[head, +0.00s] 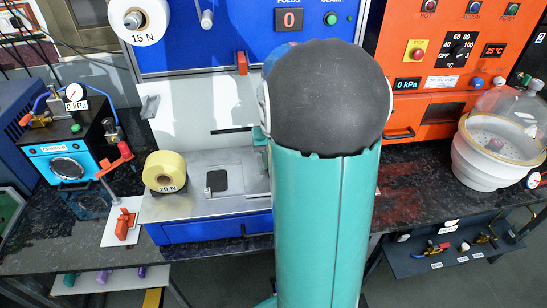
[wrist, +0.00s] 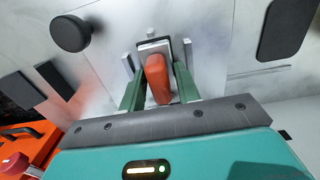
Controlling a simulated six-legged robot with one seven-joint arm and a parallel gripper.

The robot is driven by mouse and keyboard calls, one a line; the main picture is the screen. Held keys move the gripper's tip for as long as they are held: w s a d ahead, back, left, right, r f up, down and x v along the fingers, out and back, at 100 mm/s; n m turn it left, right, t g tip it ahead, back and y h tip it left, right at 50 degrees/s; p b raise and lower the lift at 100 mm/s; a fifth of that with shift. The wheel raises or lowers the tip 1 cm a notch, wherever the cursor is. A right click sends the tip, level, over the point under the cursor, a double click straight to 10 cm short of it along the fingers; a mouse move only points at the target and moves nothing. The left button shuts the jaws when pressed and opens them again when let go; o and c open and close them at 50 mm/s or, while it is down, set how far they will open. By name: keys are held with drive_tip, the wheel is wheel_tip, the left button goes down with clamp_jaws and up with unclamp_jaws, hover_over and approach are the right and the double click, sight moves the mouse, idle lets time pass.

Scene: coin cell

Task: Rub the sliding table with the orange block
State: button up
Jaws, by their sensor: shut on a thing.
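The orange block (wrist: 157,82) sits between the two green fingers of my gripper (wrist: 159,88) in the wrist view, and the gripper is shut on it. A small silver and dark piece lies just beyond the block's tip; I cannot tell whether they touch. In the head view the sliding table appears to be the silver metal platform (head: 200,207) on a blue base, with a dark square pad on it. My teal arm hides its right part, and my gripper and the block are hidden there. I cannot tell whether the block touches the table.
A yellow 20 N roll (head: 165,171) stands on the platform's left. A crimper (head: 66,150) and a red-handled stand (head: 124,222) are further left. An orange machine (head: 440,70) and a glass-domed white vessel (head: 495,150) are at the right. A 15 N roll (head: 139,20) hangs above.

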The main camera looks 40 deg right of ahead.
drive_tip(key=shift+w+d+r, duration=0.1)
drive_tip(key=shift+w+r, duration=0.05)
drive_tip(key=shift+r, duration=1.9)
drive_tip(key=shift+w+d+r, duration=0.1)
drive_tip(key=shift+w+r, duration=0.05)
drive_tip(key=shift+r, duration=1.85)
